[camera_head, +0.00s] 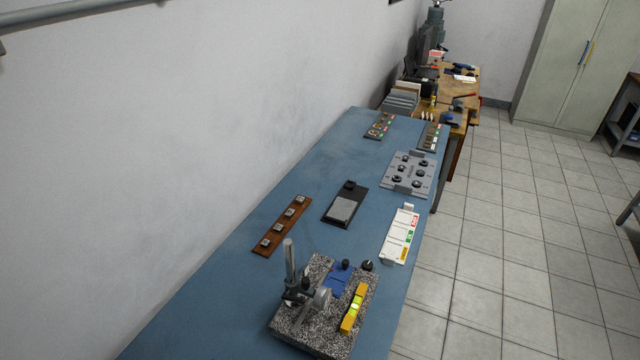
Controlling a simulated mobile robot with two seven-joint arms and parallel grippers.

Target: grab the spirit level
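The spirit level (354,308) is a yellow bar with a bright green-yellow vial at its middle. It lies on the right side of a speckled granite plate (312,341) near the front of the blue table. A stand with a metal post (290,264) and a round gauge-like part is on the same plate, to the left of the level. A blue piece (337,281) lies on the plate between them, towards the back. Neither of my grippers shows in the head view.
On the blue table (225,300) are a wooden strip with small blocks (283,225), a black-framed grey plate (345,207), a white labelled tray (400,236) and a grey plate with knobs (408,175). A wall bounds the left; tiled floor lies right.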

